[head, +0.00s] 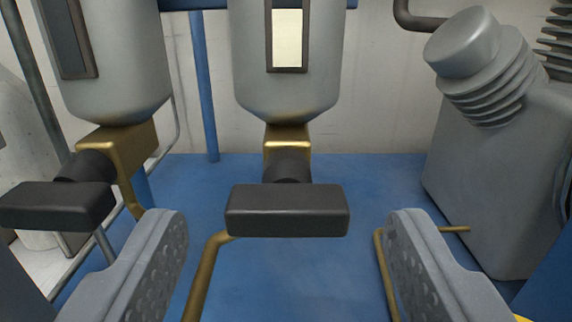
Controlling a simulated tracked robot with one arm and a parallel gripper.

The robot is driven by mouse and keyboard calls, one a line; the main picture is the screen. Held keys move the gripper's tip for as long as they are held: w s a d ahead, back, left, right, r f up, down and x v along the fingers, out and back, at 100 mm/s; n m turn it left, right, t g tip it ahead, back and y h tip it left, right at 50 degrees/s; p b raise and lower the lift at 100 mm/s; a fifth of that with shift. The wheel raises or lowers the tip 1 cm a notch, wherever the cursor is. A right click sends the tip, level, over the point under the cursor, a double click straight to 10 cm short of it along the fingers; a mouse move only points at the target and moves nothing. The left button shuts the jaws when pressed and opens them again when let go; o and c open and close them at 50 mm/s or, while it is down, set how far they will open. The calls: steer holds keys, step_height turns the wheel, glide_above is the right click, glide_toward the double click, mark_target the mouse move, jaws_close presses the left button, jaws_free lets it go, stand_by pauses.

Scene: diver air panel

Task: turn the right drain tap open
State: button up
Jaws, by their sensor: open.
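The right drain tap (287,210) has a black bar handle lying crosswise, level in the picture. It sits on a brass block (287,139) under the right grey bowl (287,88). A second tap with a black bar handle (55,206) sits under the left bowl (110,75). My gripper (285,230) is open, with one grey ridged finger at the lower left and one at the lower right. The right tap's handle shows between and beyond the fingers. I see no contact with it. Nothing is between the fingers' pads.
A grey ribbed machine (490,170) stands at the right. A brass pipe (203,275) runs down below the right tap, and a thin brass rod (384,265) shows by the right finger. A blue post (205,90) stands behind.

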steer(key=shift+w, duration=1)
